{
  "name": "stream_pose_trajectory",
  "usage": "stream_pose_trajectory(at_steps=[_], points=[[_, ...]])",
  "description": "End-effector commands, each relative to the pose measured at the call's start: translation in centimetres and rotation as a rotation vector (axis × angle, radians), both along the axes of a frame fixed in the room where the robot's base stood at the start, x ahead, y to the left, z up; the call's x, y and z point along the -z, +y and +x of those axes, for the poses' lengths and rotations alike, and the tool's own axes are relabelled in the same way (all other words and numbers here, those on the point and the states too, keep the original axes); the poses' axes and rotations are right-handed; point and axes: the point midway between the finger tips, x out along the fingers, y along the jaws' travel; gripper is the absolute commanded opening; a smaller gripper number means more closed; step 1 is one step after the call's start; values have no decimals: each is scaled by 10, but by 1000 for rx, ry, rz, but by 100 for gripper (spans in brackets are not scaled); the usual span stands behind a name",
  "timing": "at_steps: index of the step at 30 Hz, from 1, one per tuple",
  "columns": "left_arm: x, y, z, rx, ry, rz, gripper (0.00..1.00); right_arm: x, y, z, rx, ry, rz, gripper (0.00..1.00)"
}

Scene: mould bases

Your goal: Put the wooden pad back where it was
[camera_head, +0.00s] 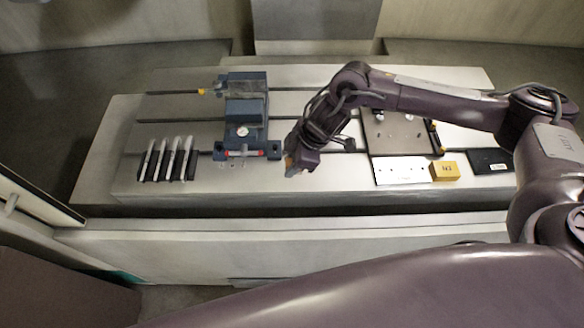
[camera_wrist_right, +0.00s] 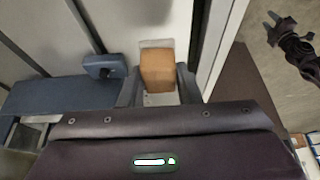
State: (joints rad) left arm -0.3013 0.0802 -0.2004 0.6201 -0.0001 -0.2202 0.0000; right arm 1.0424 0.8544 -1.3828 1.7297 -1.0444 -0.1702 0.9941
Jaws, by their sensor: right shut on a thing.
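The wooden pad, a light brown block (camera_wrist_right: 157,70), sits between the two fingers of my right gripper (camera_wrist_right: 158,86) in the right wrist view. In the head view my right gripper (camera_head: 297,168) is low over the front of the pale table, just right of the blue vise. Only a small orange-brown bit of the pad (camera_head: 289,161) shows there. A pale grey patch (camera_wrist_right: 156,43) shows around the pad in the wrist view; I cannot tell whether the pad touches the surface. A dark gripper, seemingly my left (camera_wrist_right: 290,40), is far off at upper right; its opening is unclear.
The blue vise (camera_head: 246,105) with a gauge and red-ended bar stands left of the gripper. A rack of several pale rods (camera_head: 168,160) is farther left. To the right are a mould plate (camera_head: 398,133), white plate (camera_head: 402,172), yellow block (camera_head: 445,171) and black pad (camera_head: 489,160).

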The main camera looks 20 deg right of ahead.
Motion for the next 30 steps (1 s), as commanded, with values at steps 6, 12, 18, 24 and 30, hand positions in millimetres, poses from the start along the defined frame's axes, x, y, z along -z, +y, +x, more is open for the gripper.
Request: stream_pose_trajectory(at_steps=[6,12,18,24,30], points=[[-8,1,0,-2,0,1,36,31,0,-1,1,4,-1,12],[-9,1,0,-2,0,1,36,42,0,-1,0,1,-1,12],[-8,1,1,-2,0,1,36,43,0,-1,0,1,-1,12],[-7,1,1,-1,-1,1,36,45,0,-1,0,1,-1,43],[-7,1,1,-1,-1,1,36,45,0,-1,0,1,-1,52]])
